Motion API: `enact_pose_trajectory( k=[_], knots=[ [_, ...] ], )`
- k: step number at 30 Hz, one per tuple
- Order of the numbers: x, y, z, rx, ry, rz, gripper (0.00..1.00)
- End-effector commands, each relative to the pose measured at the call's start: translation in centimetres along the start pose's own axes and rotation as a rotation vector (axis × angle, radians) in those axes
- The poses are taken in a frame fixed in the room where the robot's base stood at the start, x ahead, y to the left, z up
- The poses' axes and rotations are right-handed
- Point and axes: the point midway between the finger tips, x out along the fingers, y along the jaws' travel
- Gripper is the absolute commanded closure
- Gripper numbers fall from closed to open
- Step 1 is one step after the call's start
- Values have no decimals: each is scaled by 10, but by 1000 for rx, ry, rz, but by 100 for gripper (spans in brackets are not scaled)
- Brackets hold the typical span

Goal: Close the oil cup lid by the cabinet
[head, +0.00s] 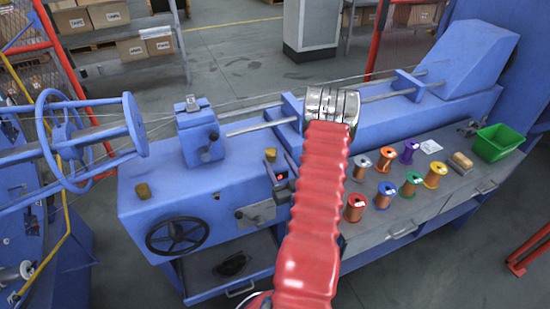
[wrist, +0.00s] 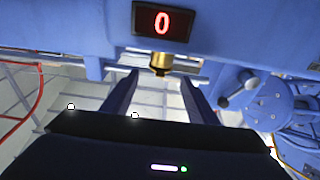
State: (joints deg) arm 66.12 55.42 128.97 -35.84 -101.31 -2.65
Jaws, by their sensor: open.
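In the wrist view a small brass cup (wrist: 160,64), which looks like the oil cup, sits at the edge of a blue machine body beside a red-digit display. Whether its lid stands open or shut cannot be made out. My gripper (wrist: 159,78) is open, its two dark fingers pointing toward the cup with a gap between them; nothing is held. In the head view my red arm ends over the blue machine, and the fingers are hidden. A small brass piece (head: 270,155) shows left of my arm there, above a lit red display.
The display (wrist: 163,22) reads 0. A lever with a round knob (wrist: 238,92) is right of the fingers. Several wire spools, including a red one (head: 355,207), stand right of my arm.

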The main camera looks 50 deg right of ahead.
Motion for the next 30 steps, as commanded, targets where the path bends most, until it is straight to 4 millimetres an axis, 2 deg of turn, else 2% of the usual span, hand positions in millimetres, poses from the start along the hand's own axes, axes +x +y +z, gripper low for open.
enact_pose_trajectory(
  k=[6, 15, 21, 30],
  knots=[
    [-40, 1, 1, 3, -2, 4, 47],
    [-84, 1, 1, 3, -2, 2, 47],
    [-96, 0, 0, 1, 0, 1, 47],
    [-97, 0, 0, 1, 1, 0, 47]
  ],
)
